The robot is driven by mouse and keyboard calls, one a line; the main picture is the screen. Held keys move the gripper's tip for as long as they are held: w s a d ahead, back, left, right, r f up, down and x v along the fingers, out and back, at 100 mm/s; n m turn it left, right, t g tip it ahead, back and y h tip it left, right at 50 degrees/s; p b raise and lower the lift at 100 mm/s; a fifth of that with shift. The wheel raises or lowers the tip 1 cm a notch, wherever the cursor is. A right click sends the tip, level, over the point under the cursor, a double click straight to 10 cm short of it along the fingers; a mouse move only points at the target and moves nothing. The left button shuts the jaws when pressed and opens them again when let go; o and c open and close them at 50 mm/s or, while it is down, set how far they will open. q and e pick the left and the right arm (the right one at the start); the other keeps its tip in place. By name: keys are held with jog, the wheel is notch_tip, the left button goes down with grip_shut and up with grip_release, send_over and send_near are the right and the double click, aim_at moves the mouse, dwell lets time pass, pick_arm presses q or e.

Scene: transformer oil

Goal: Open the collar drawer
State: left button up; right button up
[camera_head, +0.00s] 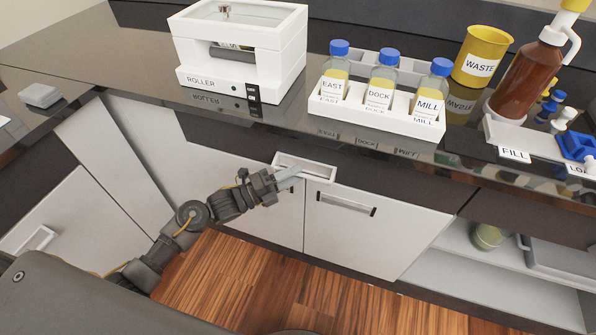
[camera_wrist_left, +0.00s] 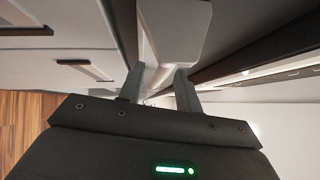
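A white pull handle (camera_head: 318,171) sticks out from the dark drawer band under the counter's front edge, in the middle of the head view. I see no label naming the collar drawer. My left gripper (camera_head: 294,173) reaches up to this handle from the lower left, its fingertips at the handle's left part. In the left wrist view, its two fingers (camera_wrist_left: 160,78) stand apart with the white handle (camera_wrist_left: 175,32) between and just beyond them. I cannot tell whether they touch it. The drawer looks closed or nearly so. My right gripper is not in view.
On the counter stand a white roller box (camera_head: 240,60), a white rack (camera_head: 400,121) with three blue-capped bottles, a yellow waste cup (camera_head: 482,55) and a brown pump bottle (camera_head: 526,82). Below are white cabinet doors (camera_head: 350,232) and an open shelf (camera_head: 490,285). The wooden floor (camera_head: 250,280) in front is clear.

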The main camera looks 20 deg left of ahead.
pick_arm(q)
jog(key=shift+x, duration=0.9)
grip_shut()
